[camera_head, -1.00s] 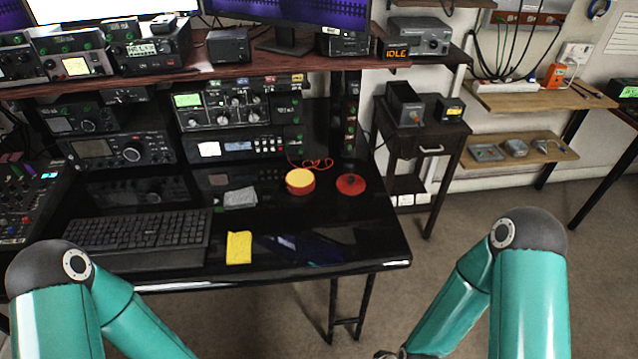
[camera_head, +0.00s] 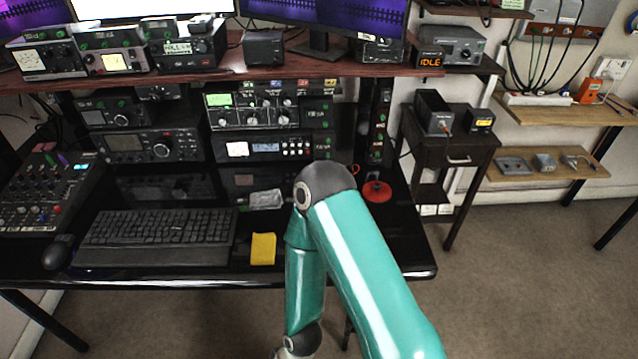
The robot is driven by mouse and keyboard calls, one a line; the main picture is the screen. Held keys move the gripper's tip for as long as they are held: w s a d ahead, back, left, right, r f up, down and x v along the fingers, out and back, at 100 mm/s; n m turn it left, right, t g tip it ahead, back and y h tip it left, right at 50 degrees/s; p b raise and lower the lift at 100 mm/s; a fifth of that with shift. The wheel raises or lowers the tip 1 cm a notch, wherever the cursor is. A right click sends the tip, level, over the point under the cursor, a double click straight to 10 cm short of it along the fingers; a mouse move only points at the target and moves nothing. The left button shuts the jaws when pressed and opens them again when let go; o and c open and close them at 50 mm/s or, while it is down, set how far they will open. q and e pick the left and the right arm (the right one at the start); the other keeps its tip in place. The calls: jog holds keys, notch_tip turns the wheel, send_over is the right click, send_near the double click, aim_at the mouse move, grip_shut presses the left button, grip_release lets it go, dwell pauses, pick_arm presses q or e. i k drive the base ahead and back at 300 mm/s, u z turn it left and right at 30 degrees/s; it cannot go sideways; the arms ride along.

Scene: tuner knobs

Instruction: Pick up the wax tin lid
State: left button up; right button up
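The wax tin lid (camera_head: 377,191), a red disc with a dark knob on top, lies flat on the black desk (camera_head: 400,240) near its right end. One of my teal arms, apparently the right, stands in the middle of the view, its elbow just left of the lid. The red tin with yellow wax, seen earlier left of the lid, is hidden behind this arm. The arm's wrist reaches the bottom edge in front of the desk, and its gripper is out of view. My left gripper is also out of view.
A yellow cloth (camera_head: 263,249), a grey crumpled item (camera_head: 265,199), a keyboard (camera_head: 157,237) and a mouse (camera_head: 58,252) lie on the desk. Radios (camera_head: 265,106) stand behind. A small dark side table (camera_head: 450,160) stands right of the desk. The desk's front right is clear.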

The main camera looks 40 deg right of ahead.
aim_at(373, 190)
jog(key=z, duration=0.75)
jog(key=i, duration=0.1)
jog(key=u, duration=1.4)
jog(key=k, duration=1.65)
jog(key=z, duration=1.05)
jog(key=i, duration=0.65)
jog(key=z, duration=0.05)
